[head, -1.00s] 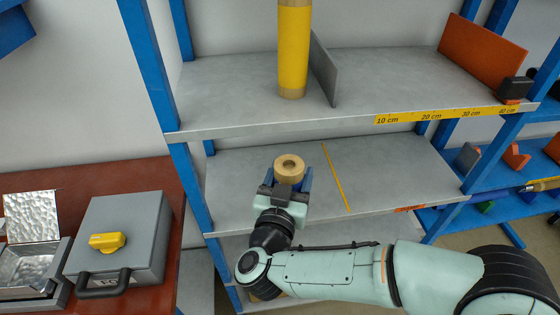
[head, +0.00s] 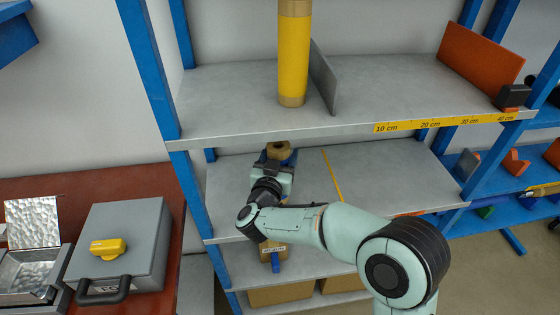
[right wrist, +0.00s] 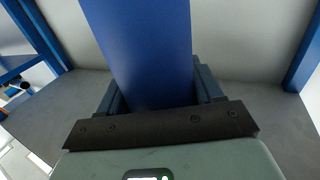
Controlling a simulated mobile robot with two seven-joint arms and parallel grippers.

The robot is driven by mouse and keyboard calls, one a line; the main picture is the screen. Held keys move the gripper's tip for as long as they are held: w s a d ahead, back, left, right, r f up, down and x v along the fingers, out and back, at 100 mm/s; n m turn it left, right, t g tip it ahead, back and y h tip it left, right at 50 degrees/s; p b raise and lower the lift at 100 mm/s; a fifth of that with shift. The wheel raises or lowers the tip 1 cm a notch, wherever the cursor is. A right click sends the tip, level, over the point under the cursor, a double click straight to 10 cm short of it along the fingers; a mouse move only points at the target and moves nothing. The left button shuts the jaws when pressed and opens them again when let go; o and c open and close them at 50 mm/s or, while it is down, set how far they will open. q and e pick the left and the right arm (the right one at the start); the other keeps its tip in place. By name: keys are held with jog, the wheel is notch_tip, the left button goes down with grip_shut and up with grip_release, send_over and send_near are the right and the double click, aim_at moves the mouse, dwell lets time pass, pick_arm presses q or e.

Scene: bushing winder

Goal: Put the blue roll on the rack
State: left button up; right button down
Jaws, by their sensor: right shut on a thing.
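The rack has blue posts and grey shelves. My right gripper (head: 276,163) reaches over its middle shelf (head: 380,173), left of a yellow line. It is shut on the blue roll (right wrist: 150,45), whose tan core end (head: 279,149) faces up in the head view. In the right wrist view the blue side of the roll stands between the two fingers (right wrist: 160,92). The roll's lower end is hidden by my gripper and arm, so I cannot tell whether it touches the shelf. My left gripper is out of view.
A yellow roll (head: 293,55) stands on the upper shelf beside a grey divider (head: 322,78); an orange panel (head: 480,55) is at its right end. The upper shelf's front edge overhangs the middle shelf. Cardboard boxes (head: 282,293) sit below. A grey case (head: 130,235) lies on the left table.

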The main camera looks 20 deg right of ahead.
jog(key=shift+w+d+f, duration=0.1)
jog(key=shift+w+f, duration=0.1)
jog(key=shift+f, duration=0.8)
jog(key=shift+f, duration=0.15)
jog(key=shift+c, duration=0.8)
grip_release()
